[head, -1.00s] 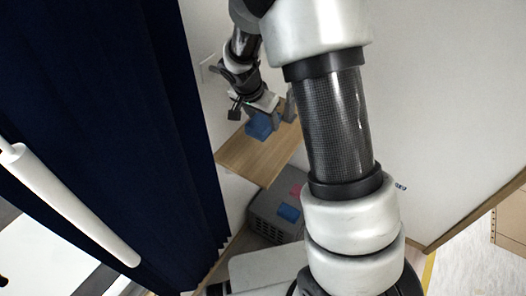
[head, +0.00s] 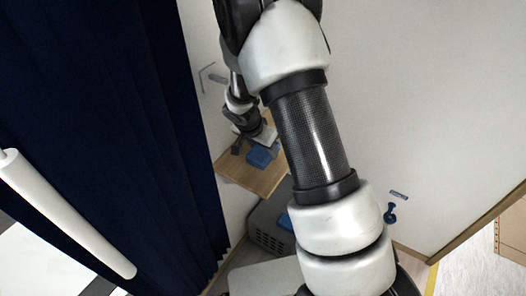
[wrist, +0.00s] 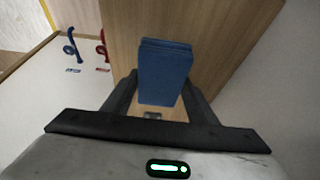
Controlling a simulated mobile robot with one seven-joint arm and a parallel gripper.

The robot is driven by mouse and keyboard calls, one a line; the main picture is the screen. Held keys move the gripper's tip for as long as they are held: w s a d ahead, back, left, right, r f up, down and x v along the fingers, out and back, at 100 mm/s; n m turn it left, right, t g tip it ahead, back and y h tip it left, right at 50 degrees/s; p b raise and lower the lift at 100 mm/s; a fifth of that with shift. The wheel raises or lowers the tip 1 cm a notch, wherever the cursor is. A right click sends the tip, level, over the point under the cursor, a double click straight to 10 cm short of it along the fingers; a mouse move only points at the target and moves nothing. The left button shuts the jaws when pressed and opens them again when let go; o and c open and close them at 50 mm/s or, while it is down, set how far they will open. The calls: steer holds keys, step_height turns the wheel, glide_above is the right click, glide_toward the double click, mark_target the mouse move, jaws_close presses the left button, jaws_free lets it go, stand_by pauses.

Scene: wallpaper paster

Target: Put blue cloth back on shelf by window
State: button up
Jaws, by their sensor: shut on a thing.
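The blue cloth (head: 261,157) is a folded, block-like bundle at the wooden shelf (head: 258,181), beside the dark blue curtain. In the wrist view the blue cloth (wrist: 165,72) lies between the two fingers of my gripper (wrist: 158,92), with the wood of the shelf (wrist: 222,28) behind it. My gripper (head: 250,146) is shut on the cloth. I cannot tell whether the cloth touches the shelf. The fingertips are partly hidden by the cloth. The window itself cannot be made out clearly.
The dark blue curtain (head: 120,130) hangs on the left, with a white tube (head: 65,215) before it. A grey box (head: 268,228) with another blue item (head: 286,222) stands below the shelf. Blue (wrist: 70,46) and red (wrist: 103,47) hooks are on the wall.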

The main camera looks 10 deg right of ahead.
steer(key=shift+f+b, duration=0.3)
steer(key=shift+f, duration=0.3)
steer(key=o, duration=1.1)
steer(key=shift+r+p, duration=0.15)
steer(key=shift+p, duration=0.15)
